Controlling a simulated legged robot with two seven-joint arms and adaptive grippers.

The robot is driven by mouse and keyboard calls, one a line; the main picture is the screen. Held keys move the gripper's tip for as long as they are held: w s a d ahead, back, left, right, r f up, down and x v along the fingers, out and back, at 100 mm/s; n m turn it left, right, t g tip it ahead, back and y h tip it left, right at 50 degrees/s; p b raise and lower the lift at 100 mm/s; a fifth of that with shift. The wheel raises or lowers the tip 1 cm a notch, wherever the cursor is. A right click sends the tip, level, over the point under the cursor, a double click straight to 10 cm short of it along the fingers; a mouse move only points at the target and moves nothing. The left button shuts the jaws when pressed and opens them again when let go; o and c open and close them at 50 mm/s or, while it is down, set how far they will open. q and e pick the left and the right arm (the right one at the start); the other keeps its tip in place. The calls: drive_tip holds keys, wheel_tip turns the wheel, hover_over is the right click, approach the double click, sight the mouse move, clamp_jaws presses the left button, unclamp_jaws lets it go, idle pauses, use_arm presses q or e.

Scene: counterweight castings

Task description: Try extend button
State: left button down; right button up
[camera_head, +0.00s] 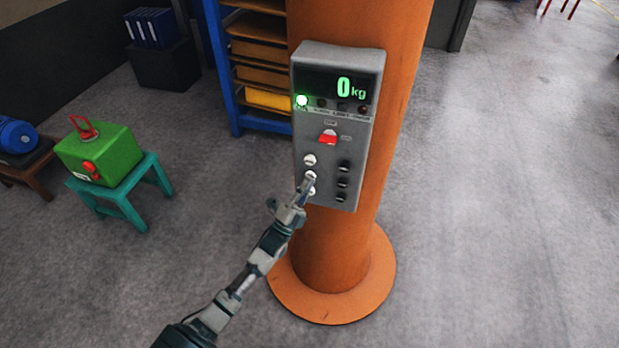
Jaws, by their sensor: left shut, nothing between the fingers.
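A grey control box (335,120) is mounted on an orange column. Its display (350,88) reads 0 kg in green, and a green lamp (302,100) is lit at the left below it. A red switch (328,137) sits mid-panel. Below are white buttons on the left, the top one (310,160) in clear view, and dark buttons (343,182) on the right. The button labels are too small to read. My left gripper (306,186) is shut and empty, its tip at the lower white buttons, partly covering them. I cannot tell whether it touches. My right gripper is not in view.
The orange column (335,245) stands on a round base (335,300). At left, a green box (100,153) with a red handle sits on a teal stool (122,195). A blue shelf rack (262,60) stands behind. The floor at right is clear.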

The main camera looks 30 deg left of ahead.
use_arm(q)
drive_tip(key=shift+y, duration=0.3)
drive_tip(key=shift+s+d+p, duration=0.2)
drive_tip(key=shift+s+p, duration=0.3)
drive_tip(key=shift+s, duration=0.3)
drive_tip(key=shift+s+d+p, duration=0.2)
drive_tip(key=shift+s+p, duration=0.2)
drive_tip(key=shift+s, duration=0.4)
drive_tip(key=shift+s+d+p, duration=0.2)
drive_tip(key=shift+s+p, duration=0.2)
drive_tip(key=shift+s, duration=0.45)
drive_tip(key=shift+s+d+p, duration=0.2)
drive_tip(key=shift+s+p, duration=0.2)
drive_tip(key=shift+s, duration=0.4)
